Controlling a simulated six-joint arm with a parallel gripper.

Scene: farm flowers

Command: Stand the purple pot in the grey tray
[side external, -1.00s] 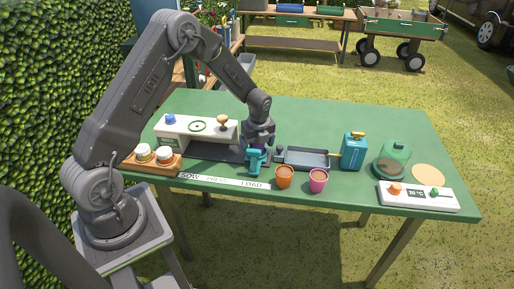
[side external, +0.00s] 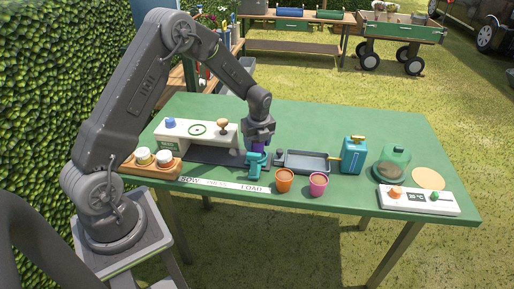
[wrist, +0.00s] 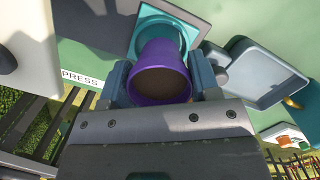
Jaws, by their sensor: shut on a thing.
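The purple pot (wrist: 160,52), filled with dark soil, sits upright between the two fingers of my gripper (wrist: 160,80). My gripper (side external: 258,138) is shut on it. In the side view a strip of purple pot (side external: 258,147) shows between the gripper and the teal holder (side external: 254,168). The pot is at the top of this holder; I cannot tell if its base is clear of it. The grey tray (side external: 318,163) is just right of the gripper on the green table, and looks empty. In the wrist view the tray (wrist: 265,75) lies to the right.
An orange pot (side external: 284,182) and a pink pot (side external: 318,186) stand in front of the tray. A blue watering can (side external: 353,155) stands at its right. A white press unit (side external: 190,133) is on the left. A green dome (side external: 396,157) and a white control panel (side external: 418,198) are farther right.

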